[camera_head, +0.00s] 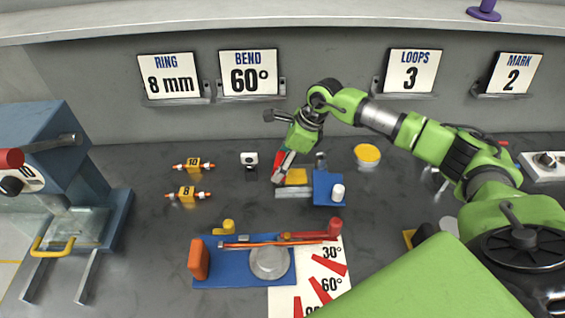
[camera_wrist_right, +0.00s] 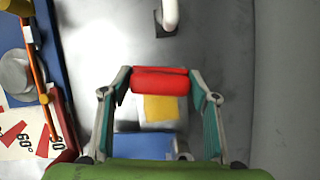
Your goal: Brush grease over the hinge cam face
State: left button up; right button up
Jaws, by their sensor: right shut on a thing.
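My right gripper (camera_head: 279,174) points down at the middle of the bench and is shut on a red handle (camera_head: 279,158). In the right wrist view the red handle (camera_wrist_right: 160,80) lies crosswise between both fingers; any bristles are hidden. Just below and beside it is a yellow-topped block (camera_head: 296,177) on a grey base, joined to a blue block (camera_head: 326,187) with a white knob; this looks like the hinge. The yellow top also shows past the handle in the wrist view (camera_wrist_right: 160,108). Contact cannot be told. A tub of yellow paste (camera_head: 367,154) stands to the right. My left gripper is not in view.
A blue bending fixture (camera_head: 220,272) with a grey disc and an angle sheet (camera_head: 325,280) lie in front. Small pieces marked 10 (camera_head: 194,164) and 8 (camera_head: 187,194) lie left. A blue press (camera_head: 85,165) stands far left. Sign cards line the back wall.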

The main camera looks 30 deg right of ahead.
jog(key=shift+r+p, duration=1.7)
jog(key=shift+r, duration=1.3)
jog(key=shift+r+p, duration=0.7)
jog(key=shift+r, duration=0.85)
